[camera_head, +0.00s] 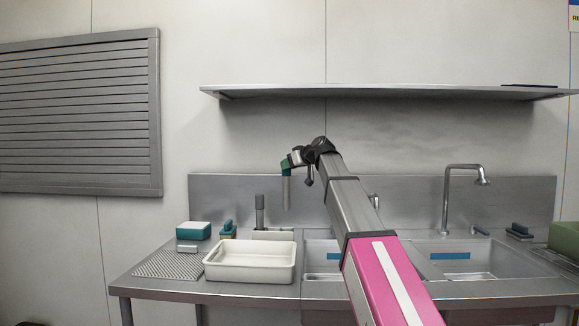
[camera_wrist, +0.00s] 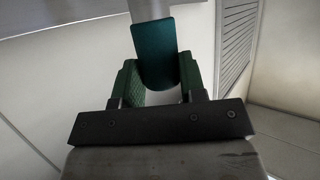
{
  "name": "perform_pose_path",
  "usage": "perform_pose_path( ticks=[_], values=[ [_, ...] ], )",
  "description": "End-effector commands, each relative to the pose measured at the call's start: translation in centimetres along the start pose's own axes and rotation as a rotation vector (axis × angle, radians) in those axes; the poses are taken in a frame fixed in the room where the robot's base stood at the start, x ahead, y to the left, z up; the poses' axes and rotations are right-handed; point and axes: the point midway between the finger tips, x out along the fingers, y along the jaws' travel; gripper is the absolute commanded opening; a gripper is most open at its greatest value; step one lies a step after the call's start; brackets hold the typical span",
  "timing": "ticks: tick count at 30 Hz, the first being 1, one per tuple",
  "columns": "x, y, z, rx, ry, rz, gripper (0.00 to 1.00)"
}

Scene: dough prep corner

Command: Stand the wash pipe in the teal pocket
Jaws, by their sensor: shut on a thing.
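The wash pipe (camera_head: 287,192) is a slim grey tube with a teal end. It hangs about upright in the head view, high above the counter and behind the white tray. My gripper (camera_head: 290,162) is shut on its teal upper end. In the wrist view the teal end (camera_wrist: 155,55) sits between the green finger pads of my gripper (camera_wrist: 160,88), and the grey tube (camera_wrist: 149,9) runs out of the top edge. A low whitish holder (camera_head: 272,235) stands behind the tray, with a dark grey upright piece (camera_head: 260,211) at its left. I cannot make out a teal pocket in it.
A white tray (camera_head: 250,262) stands in front of the holder. A teal-and-white block (camera_head: 193,231), a teal-handled brush (camera_head: 228,229) and a textured mat (camera_head: 172,264) lie left. Sinks and a tall tap (camera_head: 446,200) are right. A shelf (camera_head: 380,91) spans the wall above.

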Motion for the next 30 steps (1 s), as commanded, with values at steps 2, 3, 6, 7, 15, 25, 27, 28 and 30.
perform_pose_path(
  ticks=[2, 3, 6, 7, 15, 25, 27, 28, 30],
  values=[
    [0.1, 0.0, 0.2, 0.0, 0.0, 0.0, 0.0],
    [0.1, 0.0, 0.3, 0.0, 0.0, 0.0, 0.0],
    [0.3, 0.0, 0.8, 0.001, 0.0, 0.0, 0.0],
    [0.4, 0.0, 1.0, 0.001, 0.0, 0.0, 0.0],
    [1.2, -0.1, 3.0, 0.0, -0.001, 0.0, 0.0],
    [2.2, 0.0, 5.6, 0.0, 0.0, 0.001, 0.0],
    [2.4, 0.0, 6.0, 0.0, 0.0, 0.001, 0.0],
    [2.5, 0.0, 6.1, 0.0, 0.0, 0.001, 0.0],
    [2.6, 0.0, 6.3, 0.0, 0.0, 0.001, 0.0]
  ],
)
